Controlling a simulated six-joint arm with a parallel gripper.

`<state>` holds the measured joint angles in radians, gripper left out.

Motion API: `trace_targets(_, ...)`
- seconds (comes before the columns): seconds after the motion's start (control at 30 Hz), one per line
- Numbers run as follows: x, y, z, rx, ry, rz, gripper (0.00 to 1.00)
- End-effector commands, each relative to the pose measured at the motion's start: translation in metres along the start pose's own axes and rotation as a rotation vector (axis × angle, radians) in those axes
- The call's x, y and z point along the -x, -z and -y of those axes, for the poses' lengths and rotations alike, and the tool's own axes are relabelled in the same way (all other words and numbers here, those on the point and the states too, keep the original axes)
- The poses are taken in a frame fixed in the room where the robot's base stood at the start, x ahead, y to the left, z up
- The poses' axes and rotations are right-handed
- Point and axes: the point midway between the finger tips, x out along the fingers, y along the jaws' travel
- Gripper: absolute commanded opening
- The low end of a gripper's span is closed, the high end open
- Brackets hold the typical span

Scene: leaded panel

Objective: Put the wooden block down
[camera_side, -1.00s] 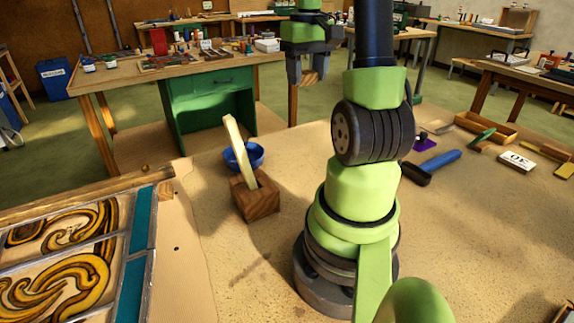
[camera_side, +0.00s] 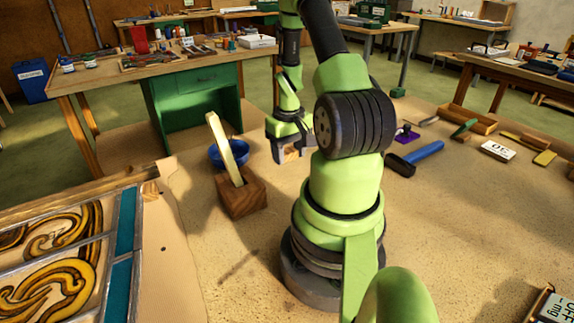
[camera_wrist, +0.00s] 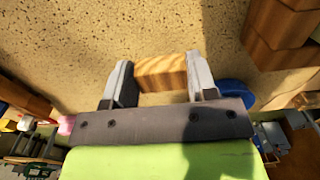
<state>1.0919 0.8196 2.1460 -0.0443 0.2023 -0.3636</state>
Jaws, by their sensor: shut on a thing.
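My gripper (camera_side: 291,155) is shut on a small wooden block (camera_side: 292,153) of light, striped grain. In the side view it is low over the table (camera_side: 240,280), right of the blue bowl; I cannot tell whether the block touches the table. In the wrist view the block (camera_wrist: 161,73) sits between the two grey fingers of my gripper (camera_wrist: 160,80), with speckled table surface beyond it.
A dark wooden holder (camera_side: 241,195) with a pale upright strip (camera_side: 225,150) stands left of my gripper, in front of a blue bowl (camera_side: 228,152). A leaded glass panel (camera_side: 60,240) lies at the left. A blue-handled hammer (camera_side: 415,158) lies at the right.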

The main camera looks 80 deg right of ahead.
Motion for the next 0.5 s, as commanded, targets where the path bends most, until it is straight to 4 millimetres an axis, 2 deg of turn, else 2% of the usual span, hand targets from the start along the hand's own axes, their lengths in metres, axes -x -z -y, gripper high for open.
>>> trace_targets(0.3, -0.039, -0.001, 0.0, 0.001, 0.001, 0.002, 0.3)
trace_targets(0.5, -0.042, 0.0, 0.0, 0.001, 0.0, -0.002, 0.3)
